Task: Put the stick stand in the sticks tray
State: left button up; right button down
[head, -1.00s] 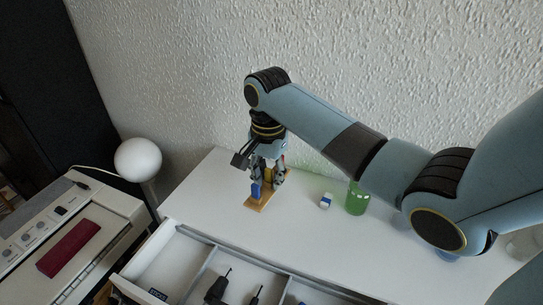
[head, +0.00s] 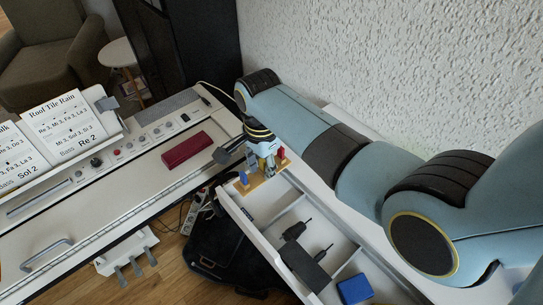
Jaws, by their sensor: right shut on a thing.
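The stick stand (head: 244,187) is a light wooden base with blue, yellow and red upright pieces. My right gripper (head: 263,166) points down and is shut on it, hiding its middle. The stand appears over the left end of the open white drawer (head: 228,199), near the drawer's far corner. Its exact height is hard to tell. The drawer's left compartment (head: 272,206) shows a bare floor. I cannot tell from the picture which compartment is the sticks tray. My left gripper is not in view.
Black adapters (head: 293,231) and a blue box (head: 354,288) lie in other drawer compartments. The piano (head: 130,180) with a dark red case (head: 188,150) stands to the left. A black bag (head: 225,245) lies on the floor between piano and drawer.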

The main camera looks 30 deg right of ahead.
jog(key=shift+d+f+b, duration=0.1)
jog(key=shift+f+b, duration=0.3)
jog(key=shift+f, duration=0.4)
notch_tip(320, 180, down, 7)
jog(key=b, duration=0.7)
jog(key=shift+f+b, duration=1.25)
jog(key=shift+f, duration=0.75)
jog(key=c, duration=1)
grip_release()
notch_tip(320, 180, up, 5)
jog(key=p, duration=0.5)
jog(key=shift+p, duration=0.35)
